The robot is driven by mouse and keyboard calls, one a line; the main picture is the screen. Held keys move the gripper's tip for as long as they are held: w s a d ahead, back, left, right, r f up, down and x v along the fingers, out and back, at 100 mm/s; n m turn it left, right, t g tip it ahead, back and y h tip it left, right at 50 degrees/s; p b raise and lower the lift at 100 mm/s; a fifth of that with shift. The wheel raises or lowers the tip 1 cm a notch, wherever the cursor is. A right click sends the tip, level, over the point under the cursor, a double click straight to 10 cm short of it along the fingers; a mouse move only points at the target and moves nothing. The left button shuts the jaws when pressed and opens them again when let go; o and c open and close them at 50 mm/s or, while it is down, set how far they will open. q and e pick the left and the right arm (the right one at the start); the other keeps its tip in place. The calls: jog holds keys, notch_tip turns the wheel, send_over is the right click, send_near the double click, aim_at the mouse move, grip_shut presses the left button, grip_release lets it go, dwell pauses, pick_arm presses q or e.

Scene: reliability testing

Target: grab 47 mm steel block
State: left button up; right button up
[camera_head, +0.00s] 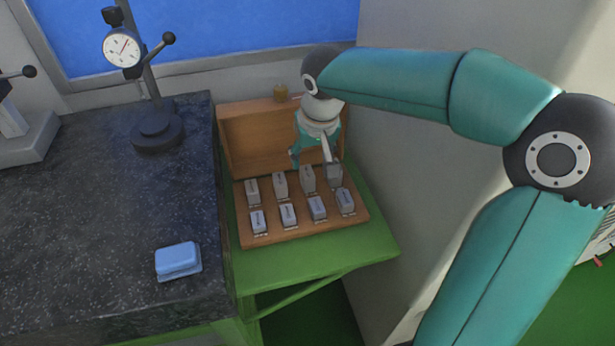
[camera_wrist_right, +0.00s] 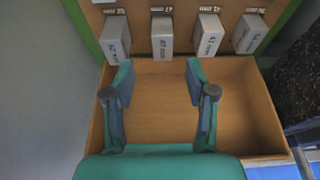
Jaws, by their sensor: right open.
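Steel blocks stand in two rows in an open wooden case (camera_head: 285,235). In the wrist view, the second block from the left (camera_wrist_right: 162,38) has a label that seems to read 47; the print is small. It appears to match the third block in the far row (camera_head: 308,178) in the head view. My right gripper (camera_head: 311,160) is open and empty at the far row, beside the lid. In the wrist view its fingers (camera_wrist_right: 160,80) are apart, roughly in line with the 47 block but short of it, over bare wood. My left gripper is out of view.
Neighbouring blocks (camera_wrist_right: 208,36) (camera_wrist_right: 115,40) stand close on both sides. The raised lid (camera_head: 262,140) is behind the case, and a wall is to the right. A dark granite plate (camera_head: 100,220) with a dial gauge stand (camera_head: 157,130) and a blue-topped block (camera_head: 178,260) lies left.

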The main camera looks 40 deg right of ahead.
aim_at(308, 172)
jog(key=p+x, duration=0.1)
jog(key=x, duration=0.6)
jog(key=shift+a+f, duration=0.15)
jog(key=shift+a, duration=0.05)
grip_shut()
